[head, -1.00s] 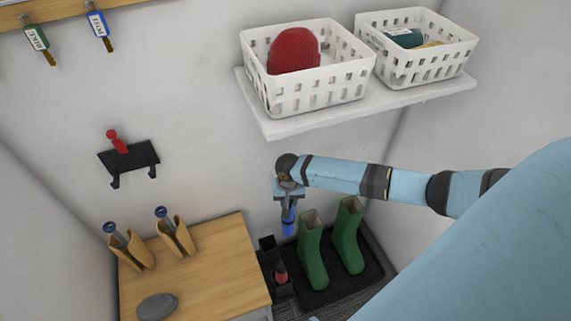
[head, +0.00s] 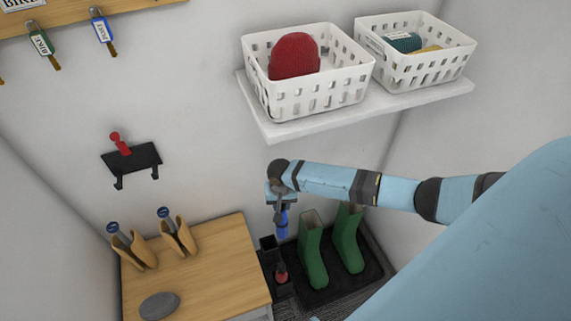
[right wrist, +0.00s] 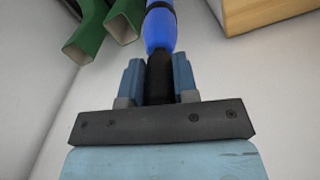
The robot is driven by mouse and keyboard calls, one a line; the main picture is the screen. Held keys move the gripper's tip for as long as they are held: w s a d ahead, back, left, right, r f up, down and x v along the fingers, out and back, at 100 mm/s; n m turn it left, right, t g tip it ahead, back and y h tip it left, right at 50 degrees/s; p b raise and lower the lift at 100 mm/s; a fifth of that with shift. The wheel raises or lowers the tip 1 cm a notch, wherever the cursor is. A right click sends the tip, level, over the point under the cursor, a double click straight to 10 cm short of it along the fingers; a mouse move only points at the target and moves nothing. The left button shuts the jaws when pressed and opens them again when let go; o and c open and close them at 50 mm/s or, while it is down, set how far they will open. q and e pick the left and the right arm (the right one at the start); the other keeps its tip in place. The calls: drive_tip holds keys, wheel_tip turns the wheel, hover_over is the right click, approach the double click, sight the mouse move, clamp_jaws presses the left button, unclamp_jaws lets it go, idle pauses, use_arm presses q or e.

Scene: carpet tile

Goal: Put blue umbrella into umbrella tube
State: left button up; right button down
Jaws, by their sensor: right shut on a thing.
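My right gripper (head: 281,206) is shut on the blue umbrella (head: 283,226), which hangs down from it. In the right wrist view, the fingers (right wrist: 159,82) close on its black handle, and the blue part (right wrist: 160,30) extends beyond them. The black umbrella tube (head: 268,243) stands on the floor between the wooden bench and the boots. The umbrella is above and slightly right of the tube's opening in the head view; I cannot tell its exact depth. Its lower tip is hard to make out. My left gripper is out of view.
A red-topped item (head: 282,276) stands in a black holder in front of the tube. Green boots (head: 313,252) stand on a black tray (head: 372,262) to the right. The wooden bench (head: 215,262) is at left. A white shelf (head: 420,100) with baskets is above my arm.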

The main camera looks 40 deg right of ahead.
drive_tip(key=shift+w+a, duration=0.75)
drive_tip(key=shift+a, duration=1.9)
use_arm(q)
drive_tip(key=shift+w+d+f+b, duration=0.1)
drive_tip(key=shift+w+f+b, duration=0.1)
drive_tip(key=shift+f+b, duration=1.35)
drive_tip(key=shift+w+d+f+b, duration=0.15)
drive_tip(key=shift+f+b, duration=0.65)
drive_tip(key=shift+b, duration=1.35)
use_arm(e)
wheel_tip(320, 180, down, 15)
drive_tip(key=shift+f, duration=0.2)
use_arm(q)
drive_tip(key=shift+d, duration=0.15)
use_arm(e)
drive_tip(key=c, duration=0.8)
unclamp_jaws()
